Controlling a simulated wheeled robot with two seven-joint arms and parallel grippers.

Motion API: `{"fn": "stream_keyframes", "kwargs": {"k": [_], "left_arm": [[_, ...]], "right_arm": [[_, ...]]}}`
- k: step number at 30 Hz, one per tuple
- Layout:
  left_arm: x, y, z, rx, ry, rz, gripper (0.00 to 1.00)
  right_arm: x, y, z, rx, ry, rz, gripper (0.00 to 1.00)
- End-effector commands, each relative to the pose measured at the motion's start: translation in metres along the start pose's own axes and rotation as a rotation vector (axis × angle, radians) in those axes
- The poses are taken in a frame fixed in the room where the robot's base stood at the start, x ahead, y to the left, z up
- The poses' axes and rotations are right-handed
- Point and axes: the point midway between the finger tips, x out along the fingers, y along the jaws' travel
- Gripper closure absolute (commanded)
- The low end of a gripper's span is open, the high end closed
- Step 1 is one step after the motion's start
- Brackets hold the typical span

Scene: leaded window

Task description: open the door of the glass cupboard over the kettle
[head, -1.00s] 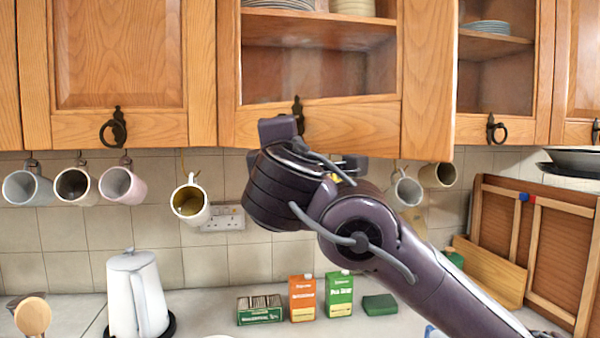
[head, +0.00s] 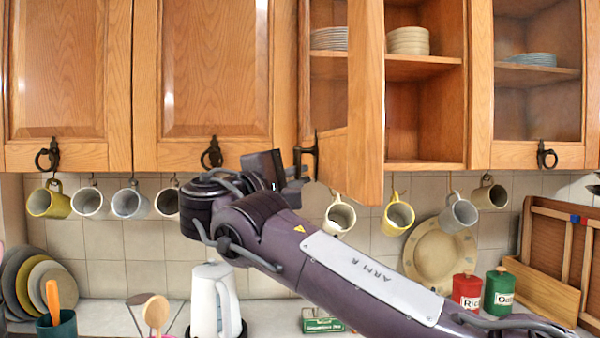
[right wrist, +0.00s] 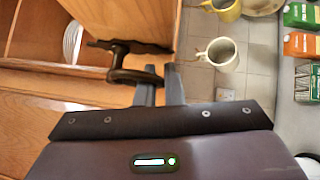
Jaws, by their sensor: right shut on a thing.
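My right gripper (head: 285,170) is shut on this handle. In the right wrist view the fingers (right wrist: 162,85) are at the handle's ring (right wrist: 140,75); their exact contact is partly hidden. The white kettle (head: 212,300) stands on the worktop below and left. My left gripper is not in view.
Mugs hang on hooks under the cupboards, with a white mug (head: 340,216) and a yellow mug (head: 397,214) close to my right arm. A closed glass door (head: 537,80) is at the right. Red (head: 467,291) and green canisters stand on the worktop.

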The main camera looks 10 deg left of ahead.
Motion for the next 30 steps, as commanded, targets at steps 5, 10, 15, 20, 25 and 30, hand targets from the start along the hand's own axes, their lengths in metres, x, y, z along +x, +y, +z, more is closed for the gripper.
{"fn": "stream_keyframes", "kwargs": {"k": [5,10,15,20,25,30], "left_arm": [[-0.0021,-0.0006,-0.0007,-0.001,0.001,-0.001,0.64],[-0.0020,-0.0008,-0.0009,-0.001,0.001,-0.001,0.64],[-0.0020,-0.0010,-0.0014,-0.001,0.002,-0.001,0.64],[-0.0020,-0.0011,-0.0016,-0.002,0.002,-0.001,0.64],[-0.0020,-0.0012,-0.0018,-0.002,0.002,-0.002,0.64],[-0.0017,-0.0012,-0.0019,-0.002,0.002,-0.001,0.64]], "right_arm": [[0.0011,0.0008,-0.0028,-0.001,-0.012,-0.001,1.00],[0.0016,0.0006,-0.0030,-0.001,-0.014,-0.001,1.00],[0.0018,0.0007,-0.0028,-0.001,-0.014,-0.001,1.00],[0.0019,0.0006,-0.0027,-0.001,-0.014,-0.002,0.76],[0.0018,0.0005,-0.0027,-0.001,-0.014,-0.002,0.71],[0.0019,0.0003,-0.0027,-0.001,-0.014,-0.002,0.71]]}}
